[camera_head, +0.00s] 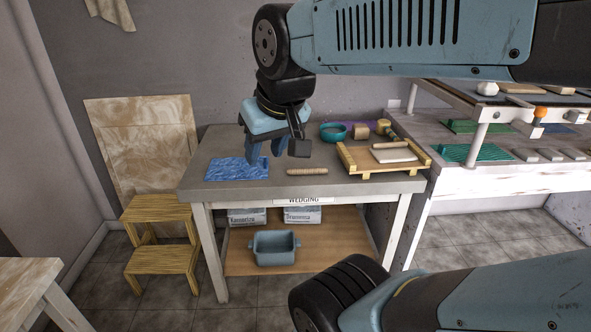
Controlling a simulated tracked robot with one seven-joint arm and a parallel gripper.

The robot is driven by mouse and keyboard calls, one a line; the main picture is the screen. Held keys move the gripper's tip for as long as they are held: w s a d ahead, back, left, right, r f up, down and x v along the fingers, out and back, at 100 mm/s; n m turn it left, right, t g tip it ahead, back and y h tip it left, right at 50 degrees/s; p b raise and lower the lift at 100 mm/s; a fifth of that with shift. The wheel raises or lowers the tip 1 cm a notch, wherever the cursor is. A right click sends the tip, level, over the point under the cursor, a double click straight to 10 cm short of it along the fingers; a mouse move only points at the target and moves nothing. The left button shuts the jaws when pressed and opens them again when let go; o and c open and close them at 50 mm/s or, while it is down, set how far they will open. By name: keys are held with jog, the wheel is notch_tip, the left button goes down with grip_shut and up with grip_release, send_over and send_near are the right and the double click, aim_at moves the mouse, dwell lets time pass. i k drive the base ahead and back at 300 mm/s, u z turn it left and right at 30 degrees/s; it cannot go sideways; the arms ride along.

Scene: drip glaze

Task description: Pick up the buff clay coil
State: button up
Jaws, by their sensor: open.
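The buff clay coil (307,171) looks like a short, ridged, tan rod lying on its side near the front edge of the grey table top (350,188). My gripper (264,152) points down over the table, to the left of the coil and apart from it. The coil shows whole in this view.
Right of the coil is a wooden frame (347,160) holding a pale slab (392,155). Behind are a teal bowl (333,132) and a tan cylinder (361,132). A shelved bench (470,178) stands right. A blue-grey tub (274,248) is on the lower shelf.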

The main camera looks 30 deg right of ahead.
aim_at(316, 171)
jog(key=i, duration=0.9)
jog(key=u, duration=0.05)
